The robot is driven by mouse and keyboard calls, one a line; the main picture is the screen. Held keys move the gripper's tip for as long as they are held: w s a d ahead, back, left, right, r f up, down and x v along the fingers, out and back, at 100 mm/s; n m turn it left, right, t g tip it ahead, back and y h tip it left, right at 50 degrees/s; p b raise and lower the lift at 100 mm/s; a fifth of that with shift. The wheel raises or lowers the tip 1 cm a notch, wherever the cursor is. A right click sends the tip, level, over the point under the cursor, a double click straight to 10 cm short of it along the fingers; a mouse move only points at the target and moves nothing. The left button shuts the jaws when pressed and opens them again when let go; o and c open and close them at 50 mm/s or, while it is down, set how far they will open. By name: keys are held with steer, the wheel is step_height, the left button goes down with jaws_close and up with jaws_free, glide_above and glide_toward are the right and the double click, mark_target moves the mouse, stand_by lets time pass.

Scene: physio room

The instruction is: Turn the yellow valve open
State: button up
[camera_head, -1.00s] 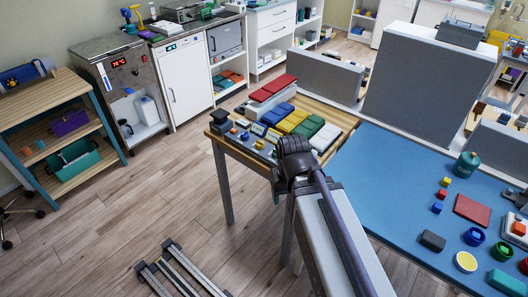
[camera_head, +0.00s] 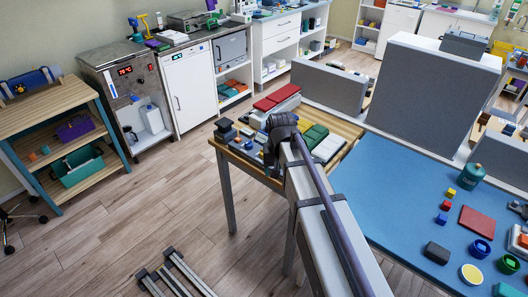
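I cannot pick out a yellow valve for certain. A small yellow round part (camera_head: 19,88) shows on a blue and black object (camera_head: 36,77) on top of the wooden shelf unit at the far left; it is too small to tell what it is. My arm rises from the bottom of the picture, and its dark joint (camera_head: 283,122) stands in front of the wooden table. My gripper does not show, so its fingers and anything in them cannot be seen.
The wooden table (camera_head: 345,130) carries coloured packs and small dark items. A blue-topped table (camera_head: 395,190) on the right holds several small objects. A metal unit (camera_head: 105,65) with a red display stands at the back left. Open wooden floor (camera_head: 150,215) lies between them.

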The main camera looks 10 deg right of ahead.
steer(key=w+m, duration=1)
steer(key=w, duration=1.3)
steer(key=f+m+b, duration=0.1)
steer(key=f+b, duration=0.2)
steer(key=s+f+m+b, duration=0.1)
steer(key=f+b, duration=0.7)
steer(key=shift+s+a+f+m, duration=0.1)
steer(key=shift+s+a+m, duration=0.1)
steer(key=shift+a+m, duration=0.2)
steer(key=c, duration=0.9)
